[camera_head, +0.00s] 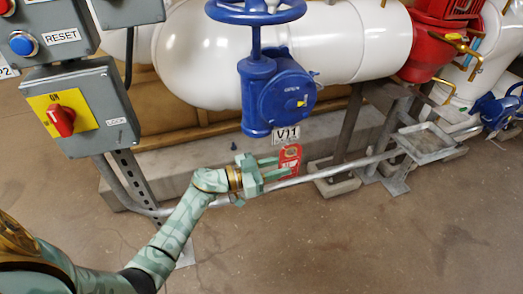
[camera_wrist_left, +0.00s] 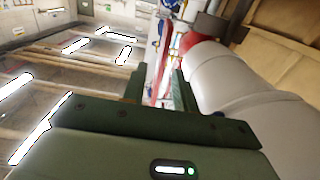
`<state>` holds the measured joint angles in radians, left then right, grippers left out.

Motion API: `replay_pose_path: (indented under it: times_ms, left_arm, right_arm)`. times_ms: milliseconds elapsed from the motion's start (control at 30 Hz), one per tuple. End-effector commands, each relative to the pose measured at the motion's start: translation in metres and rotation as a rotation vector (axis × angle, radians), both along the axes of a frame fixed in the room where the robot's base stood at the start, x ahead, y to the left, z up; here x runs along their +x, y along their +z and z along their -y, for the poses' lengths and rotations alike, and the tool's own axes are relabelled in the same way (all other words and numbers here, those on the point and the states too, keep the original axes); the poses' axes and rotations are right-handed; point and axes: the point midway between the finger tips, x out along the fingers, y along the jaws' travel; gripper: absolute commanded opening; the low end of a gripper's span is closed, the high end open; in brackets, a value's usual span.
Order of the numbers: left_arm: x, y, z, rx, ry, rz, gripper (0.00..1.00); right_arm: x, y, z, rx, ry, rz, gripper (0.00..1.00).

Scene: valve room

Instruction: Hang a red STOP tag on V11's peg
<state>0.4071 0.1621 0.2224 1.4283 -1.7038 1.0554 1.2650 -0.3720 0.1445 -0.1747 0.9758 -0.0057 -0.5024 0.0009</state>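The blue valve (camera_head: 277,92) has a white V11 label (camera_head: 286,134) at its lower end. A red STOP tag (camera_head: 290,160) is upright just below that label. My left gripper (camera_head: 280,168) is beside the tag, its fingers apart and pointing right. In the left wrist view, the fingers (camera_wrist_left: 158,85) have a gap between them, with a thin red strip (camera_wrist_left: 162,80), likely the tag edge-on, in that gap. I see no clear finger contact. V11's peg is not distinguishable, so I cannot tell whether the tag hangs on it. My right gripper is not in view.
A grey switch box (camera_head: 80,105) with a red knob stands left. White pipe (camera_head: 335,40) runs behind the valve. A metal rail (camera_head: 330,172) passes just below the tag toward a grey tray (camera_head: 425,140). The front floor is clear.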

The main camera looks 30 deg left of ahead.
Motion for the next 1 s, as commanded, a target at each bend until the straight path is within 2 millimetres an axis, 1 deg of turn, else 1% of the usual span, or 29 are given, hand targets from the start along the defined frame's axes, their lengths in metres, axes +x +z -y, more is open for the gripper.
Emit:
replay_pose_path:
  times_ms: [133,267,300,400,600,700,833,1000]
  left_arm:
    - [0.000,0.000,0.000,0.000,0.000,0.000,0.29]
    - [0.000,0.000,0.000,0.000,0.000,0.000,0.29]
    - [-0.003,0.001,-0.002,0.001,0.001,-0.002,0.29]
    - [-0.028,0.006,-0.022,0.004,0.001,-0.001,0.29]
    - [-0.075,0.005,-0.058,0.004,0.001,-0.001,0.29]
    - [-0.095,0.004,-0.074,0.002,0.000,-0.001,0.29]
    - [-0.114,0.002,-0.089,0.001,0.000,-0.002,0.29]
    - [-0.127,0.001,-0.099,0.001,0.000,0.000,0.29]
  right_arm:
    - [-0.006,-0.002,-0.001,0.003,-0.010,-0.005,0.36]
    - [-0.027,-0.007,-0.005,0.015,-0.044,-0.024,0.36]
    - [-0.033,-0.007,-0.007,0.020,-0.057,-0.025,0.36]
    - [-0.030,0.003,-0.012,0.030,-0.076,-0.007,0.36]
    - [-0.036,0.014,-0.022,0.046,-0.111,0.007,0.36]
    - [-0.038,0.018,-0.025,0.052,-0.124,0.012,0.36]
    - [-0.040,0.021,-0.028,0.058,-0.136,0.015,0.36]
    - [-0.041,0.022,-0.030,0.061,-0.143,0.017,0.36]
